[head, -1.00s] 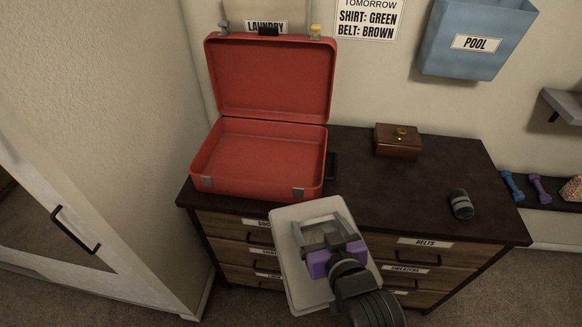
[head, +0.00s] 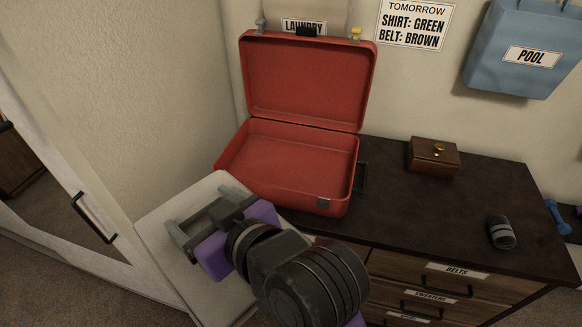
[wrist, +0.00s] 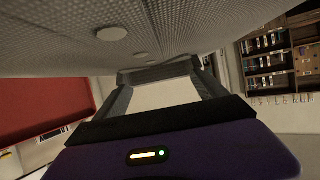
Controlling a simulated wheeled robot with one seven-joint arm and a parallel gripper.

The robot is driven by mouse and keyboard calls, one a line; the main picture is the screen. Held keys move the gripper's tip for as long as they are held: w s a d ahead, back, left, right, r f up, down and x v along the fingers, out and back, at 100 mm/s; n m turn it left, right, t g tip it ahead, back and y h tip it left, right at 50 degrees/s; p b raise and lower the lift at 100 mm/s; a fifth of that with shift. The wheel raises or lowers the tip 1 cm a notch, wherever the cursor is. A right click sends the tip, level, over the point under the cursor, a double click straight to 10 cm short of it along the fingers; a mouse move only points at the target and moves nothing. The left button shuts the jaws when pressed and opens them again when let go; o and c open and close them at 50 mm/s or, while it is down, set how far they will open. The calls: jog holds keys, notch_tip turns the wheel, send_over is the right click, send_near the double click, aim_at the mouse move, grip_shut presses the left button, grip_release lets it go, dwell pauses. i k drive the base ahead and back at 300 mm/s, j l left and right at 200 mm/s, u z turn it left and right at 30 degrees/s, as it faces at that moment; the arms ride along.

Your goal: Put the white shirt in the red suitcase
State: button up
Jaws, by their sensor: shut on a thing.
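The white shirt (head: 160,215) is a flat, folded, off-white slab at the lower left of the head view. My gripper (head: 203,213) is shut on it, and my wrist and arm cover part of its right side. The shirt is held up in front of the dresser, at the suitcase's front left. In the wrist view, its textured, buttoned face (wrist: 190,35) fills the top, above my gripper (wrist: 160,75). The red suitcase (head: 290,160) stands open on the dresser, lid raised at the back, and looks empty. Its front left corner is hidden by the shirt.
The dark dresser (head: 440,220) carries a brown wooden box (head: 434,157) and a dark rolled item with grey bands (head: 502,232) to the suitcase's right. A blue POOL bag (head: 525,50) hangs on the wall. A white door or panel (head: 75,190) stands at left.

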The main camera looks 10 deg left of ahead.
aim_at(278, 167)
jog(key=i, duration=1.4)
